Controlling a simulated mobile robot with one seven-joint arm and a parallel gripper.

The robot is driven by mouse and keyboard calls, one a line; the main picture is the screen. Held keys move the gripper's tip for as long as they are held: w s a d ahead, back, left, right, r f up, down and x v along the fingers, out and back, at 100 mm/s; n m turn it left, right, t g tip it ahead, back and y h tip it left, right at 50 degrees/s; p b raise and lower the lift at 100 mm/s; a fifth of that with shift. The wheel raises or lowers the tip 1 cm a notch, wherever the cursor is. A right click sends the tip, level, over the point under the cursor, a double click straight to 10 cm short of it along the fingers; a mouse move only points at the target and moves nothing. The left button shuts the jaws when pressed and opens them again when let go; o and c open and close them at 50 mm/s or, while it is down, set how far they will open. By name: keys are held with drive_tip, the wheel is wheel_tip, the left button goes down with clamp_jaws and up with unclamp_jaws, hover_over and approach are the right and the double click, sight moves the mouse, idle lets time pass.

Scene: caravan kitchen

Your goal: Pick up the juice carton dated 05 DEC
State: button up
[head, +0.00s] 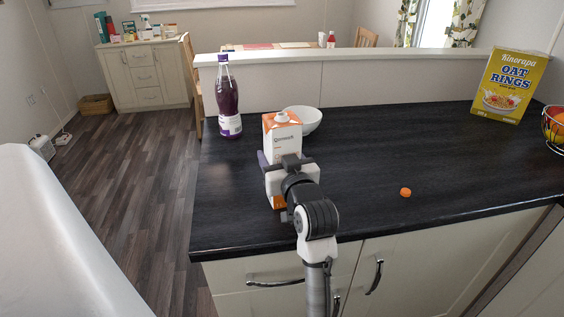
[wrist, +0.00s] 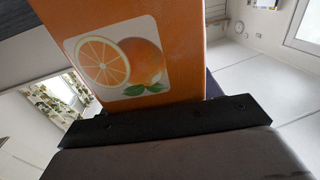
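An orange-and-white juice carton (head: 287,139) with a white cap stands upright at the front left of the dark counter. In the wrist view its orange face with an orange-fruit picture (wrist: 150,62) fills the upper middle. My gripper (head: 285,163) is level with the carton's middle, its fingers along the carton's sides. A dark finger lies flush against the carton in both views, and the gripper looks shut on it. The wrist hides much of the lower carton, so I cannot tell whether its base touches the counter. No date is readable.
A white bowl (head: 304,118) sits just behind the carton, and a purple bottle (head: 228,103) stands behind left. An orange piece (head: 405,192) lies right on the counter (head: 370,150). A cereal box (head: 505,86) and fruit basket (head: 555,127) stand far right. The counter's middle is clear.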

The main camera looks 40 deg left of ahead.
drive_tip(key=c, duration=0.5)
drive_tip(key=shift+c, duration=0.6)
drive_tip(key=shift+r, duration=0.15)
